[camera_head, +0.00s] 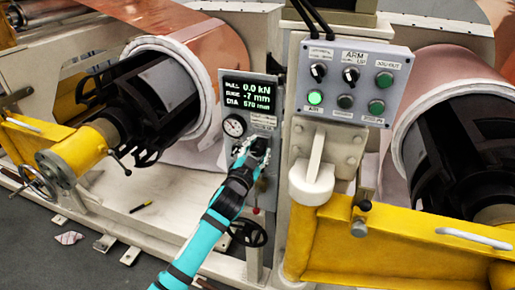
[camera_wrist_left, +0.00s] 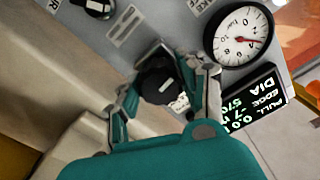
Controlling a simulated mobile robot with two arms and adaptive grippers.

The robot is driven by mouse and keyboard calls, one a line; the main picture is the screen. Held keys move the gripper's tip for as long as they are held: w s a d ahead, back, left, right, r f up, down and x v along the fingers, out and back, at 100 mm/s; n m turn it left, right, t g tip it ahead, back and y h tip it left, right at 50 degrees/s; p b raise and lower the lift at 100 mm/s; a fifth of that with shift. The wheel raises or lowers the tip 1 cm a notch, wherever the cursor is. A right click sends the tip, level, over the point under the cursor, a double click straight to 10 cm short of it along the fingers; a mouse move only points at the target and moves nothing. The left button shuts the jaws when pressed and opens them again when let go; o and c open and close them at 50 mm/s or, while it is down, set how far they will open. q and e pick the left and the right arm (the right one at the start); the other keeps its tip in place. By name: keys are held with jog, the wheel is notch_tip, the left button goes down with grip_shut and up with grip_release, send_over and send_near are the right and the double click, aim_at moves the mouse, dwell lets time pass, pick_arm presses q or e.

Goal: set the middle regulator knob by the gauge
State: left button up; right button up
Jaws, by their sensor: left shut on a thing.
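The middle regulator knob (camera_wrist_left: 159,80) is black and round with a pale mark. In the left wrist view it sits between the two fingers of my left gripper (camera_wrist_left: 163,84), which is shut on it. In the head view my left gripper (camera_head: 250,153) is at the grey panel just below the gauge and hides the knob. The round white gauge (camera_head: 234,126) also shows in the left wrist view (camera_wrist_left: 238,38), with a red needle. Its exact reading is too small to tell. My right gripper is out of view.
A display (camera_head: 247,96) above the gauge reads pull 0.0 kN and edge -7 mm. Another black knob (camera_wrist_left: 94,6) is near. A switch box (camera_head: 350,80) with a lit green button is to the right. Yellow arms (camera_head: 390,240) and foil rolls flank the panel.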

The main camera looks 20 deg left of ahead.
pick_arm(q)
jog(key=shift+m, duration=0.6)
jog(key=o, duration=1.2)
jog(key=shift+c, duration=0.2)
jog(key=shift+s, duration=0.35)
jog(key=s, duration=1.1)
jog(key=shift+s+a, duration=0.15)
jog(key=shift+a, duration=0.05)
